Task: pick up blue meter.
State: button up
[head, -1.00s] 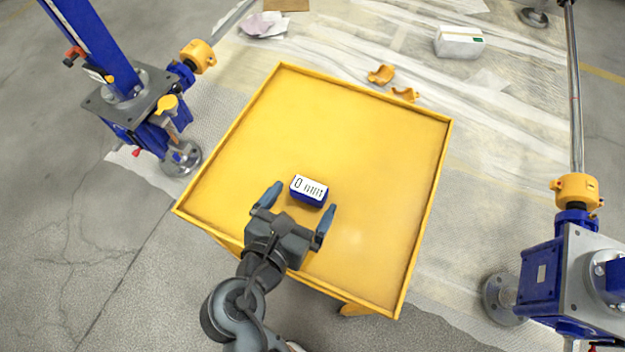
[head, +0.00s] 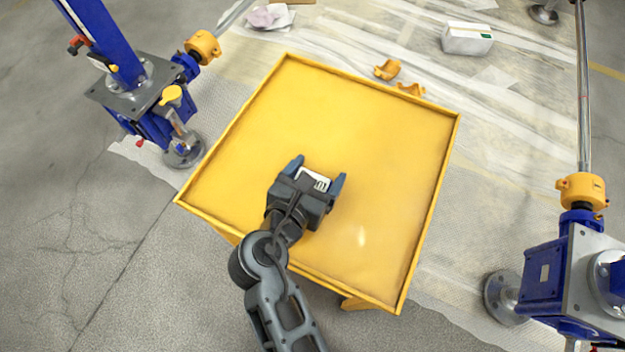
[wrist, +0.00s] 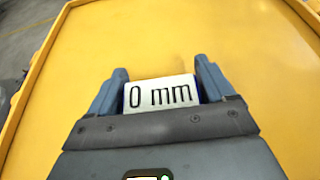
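The blue meter (head: 314,179) is on the yellow table (head: 390,140), and mostly its white face shows past my gripper in the head view. In the wrist view the meter (wrist: 160,93) shows its face with "0 mm" on it. My gripper (head: 319,172) is over the meter, with one finger on each side of it. In the wrist view my gripper (wrist: 163,78) has its fingers spread, with a narrow gap visible between the meter and the fingers. The meter's lower body is hidden by my gripper.
The rest of the raised-rim table top is clear. Blue screw jacks stand at left (head: 150,110) and right (head: 560,275). Orange half-clamps (head: 388,69) and a white box (head: 467,38) lie on the sheeted floor beyond the table.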

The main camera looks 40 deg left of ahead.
jog(key=c, duration=0.7)
jog(key=shift+r, duration=0.1)
